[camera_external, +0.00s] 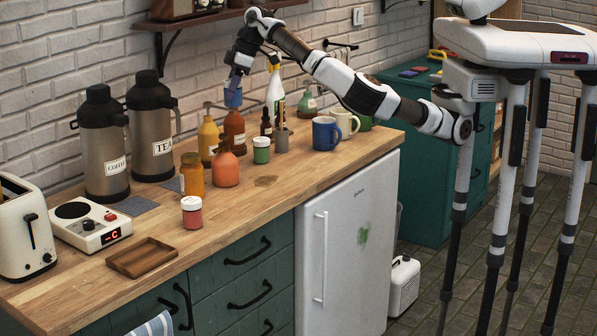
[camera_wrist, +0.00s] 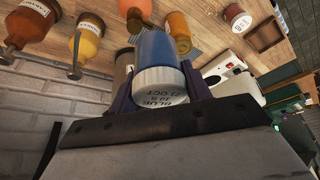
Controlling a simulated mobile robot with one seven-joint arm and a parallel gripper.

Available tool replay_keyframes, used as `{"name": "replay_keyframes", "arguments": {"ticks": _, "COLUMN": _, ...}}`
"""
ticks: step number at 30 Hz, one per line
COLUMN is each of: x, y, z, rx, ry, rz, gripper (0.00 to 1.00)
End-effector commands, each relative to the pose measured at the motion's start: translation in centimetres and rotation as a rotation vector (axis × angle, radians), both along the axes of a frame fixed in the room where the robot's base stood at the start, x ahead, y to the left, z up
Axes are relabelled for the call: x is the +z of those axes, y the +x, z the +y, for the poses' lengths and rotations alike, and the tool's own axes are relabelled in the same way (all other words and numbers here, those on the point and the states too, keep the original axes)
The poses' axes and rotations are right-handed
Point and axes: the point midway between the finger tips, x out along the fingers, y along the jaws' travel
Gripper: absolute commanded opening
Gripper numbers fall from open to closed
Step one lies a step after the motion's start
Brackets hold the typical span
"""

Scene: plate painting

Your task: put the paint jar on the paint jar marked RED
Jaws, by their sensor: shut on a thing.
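My gripper (camera_external: 236,84) is shut on a blue paint jar (camera_external: 233,99), high above the back of the counter among the bottles. In the wrist view the blue jar (camera_wrist: 158,48) sits between my fingers, its white lid toward the camera with lettering that reads BLUE. The red paint jar (camera_external: 192,214), with a white lid, stands upright on the counter at the front, left of and well below my gripper. In the wrist view its lid (camera_wrist: 236,17) shows at the top right. Its label is too small to read.
A green jar (camera_external: 261,151), an orange bottle (camera_external: 226,167), a brown bottle (camera_external: 234,130) and a yellow bottle (camera_external: 208,139) stand below my gripper. A blue mug (camera_external: 325,134) is to the right. A wooden tray (camera_external: 143,258) lies left of the red jar.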

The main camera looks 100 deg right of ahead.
Motion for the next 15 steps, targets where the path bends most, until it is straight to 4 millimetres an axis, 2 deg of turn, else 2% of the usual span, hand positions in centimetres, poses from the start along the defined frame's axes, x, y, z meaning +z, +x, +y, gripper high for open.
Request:
{"name": "replay_keyframes", "arguments": {"ticks": 1, "x": 0.3, "y": 2.0, "z": 1.6, "rx": 0.047, "ry": -0.004, "rz": 0.004, "gripper": 0.23}}
{"name": "replay_keyframes", "arguments": {"ticks": 3, "x": -0.2, "y": 4.4, "z": 4.0, "rx": 0.108, "ry": -0.004, "rz": 0.006, "gripper": 0.23}}
{"name": "replay_keyframes", "arguments": {"ticks": 5, "x": -0.8, "y": 6.3, "z": 6.3, "rx": 0.164, "ry": -0.004, "rz": 0.005, "gripper": 0.23}}
{"name": "replay_keyframes", "arguments": {"ticks": 9, "x": -3.0, "y": 10.1, "z": 12.3, "rx": 0.297, "ry": -0.003, "rz": 0.006, "gripper": 0.23}}
{"name": "replay_keyframes", "arguments": {"ticks": 12, "x": -4.8, "y": 11.7, "z": 16.4, "rx": 0.378, "ry": -0.003, "rz": 0.006, "gripper": 0.23}}
{"name": "replay_keyframes", "arguments": {"ticks": 15, "x": -6.4, "y": 12.5, "z": 19.5, "rx": 0.439, "ry": -0.002, "rz": 0.004, "gripper": 0.23}}
